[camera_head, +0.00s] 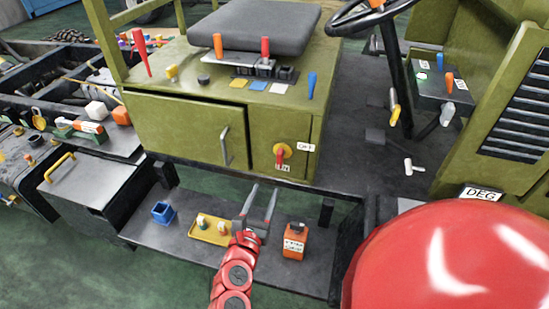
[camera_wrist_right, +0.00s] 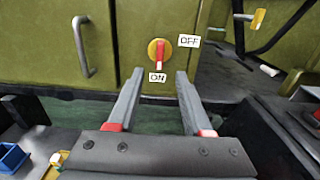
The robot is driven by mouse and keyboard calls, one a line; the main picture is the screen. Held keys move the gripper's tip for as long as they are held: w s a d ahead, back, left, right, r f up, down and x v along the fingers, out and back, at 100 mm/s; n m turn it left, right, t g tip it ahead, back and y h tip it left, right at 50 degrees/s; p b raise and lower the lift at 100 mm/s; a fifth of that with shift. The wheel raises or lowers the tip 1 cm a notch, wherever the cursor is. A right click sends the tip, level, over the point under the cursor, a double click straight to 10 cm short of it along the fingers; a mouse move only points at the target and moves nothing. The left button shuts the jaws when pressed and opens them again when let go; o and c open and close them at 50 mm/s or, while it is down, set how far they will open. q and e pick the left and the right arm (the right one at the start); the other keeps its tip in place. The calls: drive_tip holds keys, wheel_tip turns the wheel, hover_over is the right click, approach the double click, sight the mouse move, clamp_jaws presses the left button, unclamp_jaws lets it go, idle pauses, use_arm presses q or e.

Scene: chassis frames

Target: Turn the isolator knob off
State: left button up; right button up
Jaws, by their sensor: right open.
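The isolator knob (camera_head: 281,156) is a red handle on a yellow disc, set in the green panel below the seat. In the right wrist view the knob (camera_wrist_right: 160,53) has its handle upright, its end towards the ON label (camera_wrist_right: 157,77). The OFF label (camera_wrist_right: 189,41) is to its right. My right gripper (camera_head: 263,190) is open and empty, below and in front of the knob. In the wrist view its fingers (camera_wrist_right: 160,73) point at the panel, one on each side of the knob's line, apart from it. My left gripper is not in view.
A metal door handle (camera_head: 225,146) is left of the knob. Below the panel, a shelf carries a blue box (camera_head: 162,212), a yellow tray (camera_head: 212,234) and an orange container (camera_head: 295,241). Coloured levers and a black seat (camera_head: 255,25) are above. Open space lies before the knob.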

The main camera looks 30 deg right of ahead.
sight(279, 158)
drive_tip(key=p+x, duration=0.2)
drive_tip(key=x, duration=1)
drive_tip(key=shift+d+r+p, duration=0.1)
drive_tip(key=shift+d+p, duration=0.15)
drive_tip(key=shift+p, duration=0.1)
drive_tip(key=shift+w+d, duration=0.4)
drive_tip(key=shift+w, duration=0.05)
clamp_jaws()
